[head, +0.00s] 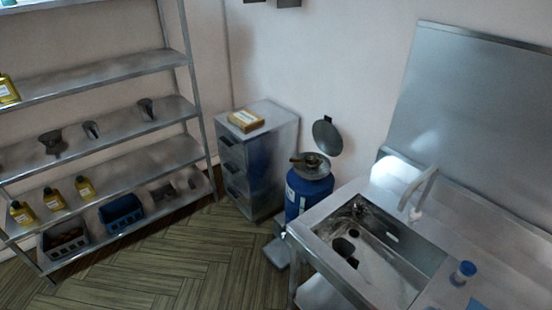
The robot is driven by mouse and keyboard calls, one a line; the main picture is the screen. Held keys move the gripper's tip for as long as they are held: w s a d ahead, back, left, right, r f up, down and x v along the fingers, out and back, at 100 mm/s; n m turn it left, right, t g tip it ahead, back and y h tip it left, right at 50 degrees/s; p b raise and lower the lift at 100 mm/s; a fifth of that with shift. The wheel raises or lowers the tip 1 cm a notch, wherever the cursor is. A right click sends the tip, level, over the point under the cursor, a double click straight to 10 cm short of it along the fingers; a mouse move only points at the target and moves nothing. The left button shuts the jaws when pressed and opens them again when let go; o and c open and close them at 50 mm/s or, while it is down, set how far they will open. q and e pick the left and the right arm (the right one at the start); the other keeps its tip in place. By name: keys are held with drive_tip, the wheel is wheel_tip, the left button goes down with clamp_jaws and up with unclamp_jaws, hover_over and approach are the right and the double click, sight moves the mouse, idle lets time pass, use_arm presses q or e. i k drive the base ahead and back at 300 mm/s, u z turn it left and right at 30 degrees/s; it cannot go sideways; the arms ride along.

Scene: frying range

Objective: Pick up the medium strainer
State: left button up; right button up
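No strainer can be identified with certainty at this size. Three dark, funnel-like items stand on a middle shelf at the left. They are a wide one (53,142), a small one (91,130) and another (146,107) farther right. Any of them could be a strainer, but I cannot tell which is medium. A round metal piece with a dark item on it (310,161) sits on top of the blue bin and is also unclear. Neither of my grippers is in view.
A metal shelf rack (110,79) fills the left, with yellow bottles (54,199) and a blue crate (121,213) low down. A grey drawer cabinet (250,168), a blue bin (308,193) and a metal sink (385,265) stand rightward. Wood floor (180,262) is clear between.

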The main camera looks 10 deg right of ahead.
sight(312, 162)
drive_tip(key=u, duration=0.45)
drive_tip(key=i, duration=2.5)
drive_tip(key=z, duration=0.9)
